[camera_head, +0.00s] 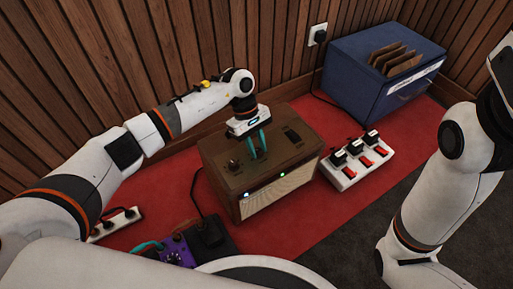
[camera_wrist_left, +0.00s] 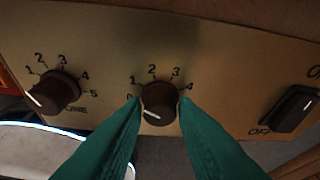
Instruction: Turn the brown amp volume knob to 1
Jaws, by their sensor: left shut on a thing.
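The brown amp (camera_head: 218,150) stands on a red mat against the wooden wall, with a tan control plate on top. My left gripper (camera_head: 259,153) reaches down to the plate, its green fingers on either side of a dark round knob (camera_wrist_left: 160,102). It is shut on this knob. The scale around the knob shows 1 to 4, with a 0 partly hidden by the left finger. The knob's white pointer line faces lower left, around the 0 end and short of 1. The knob's name is hidden behind the fingers. My right gripper is not in view.
A second knob (camera_wrist_left: 56,91), its label partly readable as "ONE", sits left of the held one. A power switch (camera_wrist_left: 296,108) is at the right.

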